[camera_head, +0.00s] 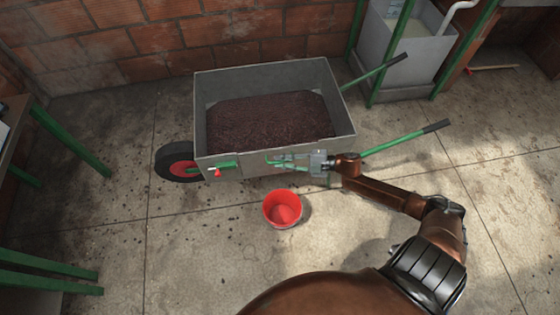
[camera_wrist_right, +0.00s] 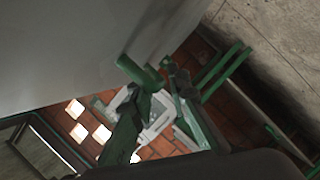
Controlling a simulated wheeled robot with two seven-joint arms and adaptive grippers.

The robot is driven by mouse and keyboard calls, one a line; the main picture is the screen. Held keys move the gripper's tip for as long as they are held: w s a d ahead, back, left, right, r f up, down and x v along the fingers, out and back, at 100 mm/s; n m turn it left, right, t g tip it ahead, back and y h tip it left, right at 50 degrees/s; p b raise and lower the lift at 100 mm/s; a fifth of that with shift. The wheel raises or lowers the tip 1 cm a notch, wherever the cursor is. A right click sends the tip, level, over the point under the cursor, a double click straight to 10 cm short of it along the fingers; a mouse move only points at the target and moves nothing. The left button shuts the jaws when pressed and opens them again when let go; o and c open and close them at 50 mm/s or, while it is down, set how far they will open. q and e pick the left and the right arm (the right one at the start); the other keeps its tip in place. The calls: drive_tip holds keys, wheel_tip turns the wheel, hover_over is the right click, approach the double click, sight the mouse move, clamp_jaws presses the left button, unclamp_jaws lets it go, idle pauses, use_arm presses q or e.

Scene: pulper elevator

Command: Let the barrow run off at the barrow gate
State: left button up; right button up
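The grey barrow (camera_head: 335,130) stands by the brick wall, its tub holding a dark brown mass. On its near side, toward the wheel, is a small fitting (camera_head: 222,165) with a green bar and a red piece, seemingly the gate. My right gripper (camera_head: 272,158) is beside the barrow's near side, right of that fitting and apart from it. Its green fingers look spread and empty. In the wrist view the fingers (camera_wrist_right: 160,125) show near a grey wall, with a green rod end (camera_wrist_right: 140,73) by them. My left gripper is not in view.
A red bucket (camera_head: 282,209) stands on the floor in front of the barrow, below my right gripper. The barrow's green handles (camera_head: 405,141) reach right. A grey bin (camera_head: 405,55) stands at the back right. Green-legged furniture (camera_head: 70,140) is at the left.

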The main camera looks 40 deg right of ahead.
drive_tip(key=shift+w+a, duration=0.1)
drive_tip(key=shift+w, duration=0.05)
clamp_jaws()
idle(0.4)
